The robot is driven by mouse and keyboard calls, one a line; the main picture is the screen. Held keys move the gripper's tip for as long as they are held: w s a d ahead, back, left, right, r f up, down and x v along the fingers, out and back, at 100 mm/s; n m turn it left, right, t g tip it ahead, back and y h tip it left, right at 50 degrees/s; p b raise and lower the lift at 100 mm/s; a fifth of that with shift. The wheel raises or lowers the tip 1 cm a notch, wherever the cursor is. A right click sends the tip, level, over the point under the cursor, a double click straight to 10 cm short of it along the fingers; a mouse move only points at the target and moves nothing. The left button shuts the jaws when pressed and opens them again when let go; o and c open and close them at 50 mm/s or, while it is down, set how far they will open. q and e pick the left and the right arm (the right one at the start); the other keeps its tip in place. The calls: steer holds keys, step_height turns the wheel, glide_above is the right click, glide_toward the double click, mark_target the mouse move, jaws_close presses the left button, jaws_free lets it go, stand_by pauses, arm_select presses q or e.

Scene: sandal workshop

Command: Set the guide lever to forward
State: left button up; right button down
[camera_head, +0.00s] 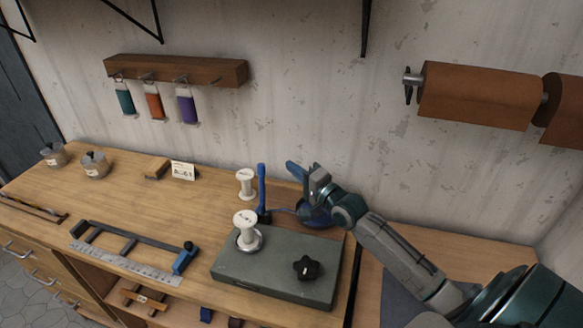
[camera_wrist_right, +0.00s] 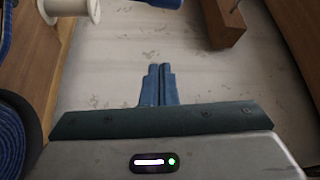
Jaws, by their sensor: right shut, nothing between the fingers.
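The guide lever (camera_head: 262,188) looks like a blue bar standing nearly upright at the back edge of the grey-green machine box (camera_head: 240,268). My right gripper (camera_head: 293,168) is to the right of the lever's upper part, its blue fingers pointing left, apart from the lever as far as I can tell. In the right wrist view the two fingers (camera_wrist_right: 157,72) are pressed together with nothing between them. A blue piece (camera_wrist_right: 165,3) at the top edge there may be part of the lever. My left gripper is not in view.
A white spool (camera_head: 247,222) stands on the box's metal disc, near a black knob (camera_head: 307,268). Another white spool (camera_head: 246,178) stands behind. A blue coil (camera_head: 312,213) lies under my right gripper. A clamp-like frame (camera_head: 130,243) and ruler lie left.

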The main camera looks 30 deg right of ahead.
arm_select(q)
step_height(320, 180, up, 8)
steer(key=p, duration=0.7)
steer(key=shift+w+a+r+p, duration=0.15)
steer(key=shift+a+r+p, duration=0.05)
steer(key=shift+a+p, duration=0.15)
arm_select(e)
steer(key=s+r, duration=0.1)
steer(key=s, duration=0.8)
steer(key=shift+d, duration=0.25)
